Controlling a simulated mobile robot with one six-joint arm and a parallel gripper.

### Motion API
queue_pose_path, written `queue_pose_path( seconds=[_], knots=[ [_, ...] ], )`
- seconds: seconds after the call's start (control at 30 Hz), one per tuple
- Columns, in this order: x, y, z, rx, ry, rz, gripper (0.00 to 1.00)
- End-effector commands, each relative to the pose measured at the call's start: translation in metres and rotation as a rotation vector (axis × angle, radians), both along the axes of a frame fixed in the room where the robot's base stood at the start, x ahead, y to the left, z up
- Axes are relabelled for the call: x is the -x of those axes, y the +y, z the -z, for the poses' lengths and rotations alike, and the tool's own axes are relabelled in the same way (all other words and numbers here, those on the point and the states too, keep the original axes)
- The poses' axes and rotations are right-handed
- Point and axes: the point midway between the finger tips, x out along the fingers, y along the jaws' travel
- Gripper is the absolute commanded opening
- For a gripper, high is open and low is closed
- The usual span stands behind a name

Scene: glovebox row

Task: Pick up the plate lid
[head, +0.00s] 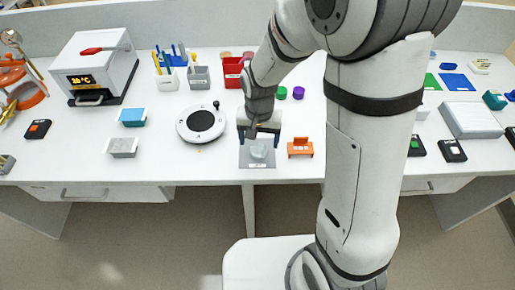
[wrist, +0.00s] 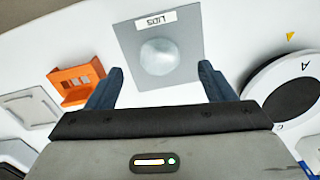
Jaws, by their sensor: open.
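The plate lid (wrist: 159,57) is a round, pale, translucent disc or dome. It lies on a grey square mat (wrist: 190,75) with a label reading "LIDS". In the head view the lid (head: 258,151) sits on the mat (head: 265,166) near the front of the bench. My gripper (wrist: 160,85) is open and empty, with its two dark fingers spread to either side below the lid in the wrist view. In the head view my gripper (head: 258,136) is over the back part of the mat. I cannot tell its exact height above the lid.
An orange holder (head: 300,147) stands right of the mat. A round white device with a black top (head: 202,122) stands to the left. A red bin (head: 233,72) and purple and green round items stand behind. The bench front edge is close to the mat.

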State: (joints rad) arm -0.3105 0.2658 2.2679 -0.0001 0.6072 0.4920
Motion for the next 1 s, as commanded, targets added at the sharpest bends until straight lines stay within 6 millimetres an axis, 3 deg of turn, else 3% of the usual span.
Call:
queue_pose_path(
  seconds=[0.3, 0.57, 1.0],
  knots=[
    [0.0, 0.0, 0.037, 0.001, 0.003, 0.0, 0.76],
    [0.0, 0.0, 0.04, 0.0, 0.0, 0.0, 0.76],
    [0.0, 0.0, 0.039, 0.0, 0.0, 0.0, 0.42]
  ],
)
